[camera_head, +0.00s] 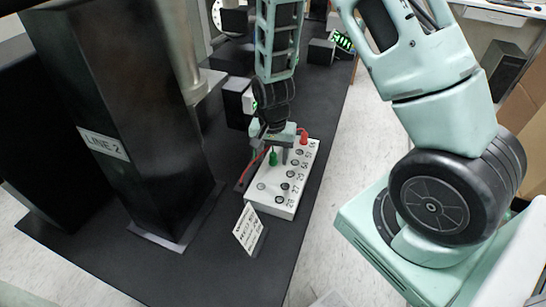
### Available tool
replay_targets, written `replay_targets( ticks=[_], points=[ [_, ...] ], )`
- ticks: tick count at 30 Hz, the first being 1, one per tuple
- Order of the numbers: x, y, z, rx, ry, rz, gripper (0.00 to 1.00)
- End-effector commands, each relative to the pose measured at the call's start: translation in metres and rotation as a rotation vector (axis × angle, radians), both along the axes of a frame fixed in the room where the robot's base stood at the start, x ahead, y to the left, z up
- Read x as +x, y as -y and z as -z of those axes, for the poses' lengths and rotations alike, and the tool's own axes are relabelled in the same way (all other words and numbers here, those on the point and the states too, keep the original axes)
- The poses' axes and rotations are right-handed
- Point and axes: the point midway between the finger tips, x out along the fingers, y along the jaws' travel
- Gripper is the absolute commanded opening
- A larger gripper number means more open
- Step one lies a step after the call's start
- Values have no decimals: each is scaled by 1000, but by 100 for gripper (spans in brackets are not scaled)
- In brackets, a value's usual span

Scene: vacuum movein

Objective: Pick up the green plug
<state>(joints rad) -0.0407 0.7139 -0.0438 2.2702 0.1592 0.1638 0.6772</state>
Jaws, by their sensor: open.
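A green plug (273,157) stands upright at the white socket box (261,206), near the box's left side. Whether it is fully seated in a socket cannot be told. My gripper (277,150) is just above and around the far part of the box, pointing down, close to the green plug. It is open; the exact gap between its fingers and the plug is too small to make out. A red plug (304,136) stands at the far right end of the box.
A tall black column (140,110) labelled "LINE 2" stands to the left on the black table (240,277). A small white sign (246,230) stands in front of the box. A red cable (249,168) runs beside the box. The table's front area is clear.

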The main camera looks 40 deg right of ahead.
Motion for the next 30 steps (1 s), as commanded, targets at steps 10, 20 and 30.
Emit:
replay_targets(
  ticks=[10, 20, 30],
  points=[
    [0, 0, 1, 0, 0, 0, 22],
    [0, 0, 1, 0, 0, 0, 3],
    [1, 0, -20, -1, 5, 0, 3]
  ],
)
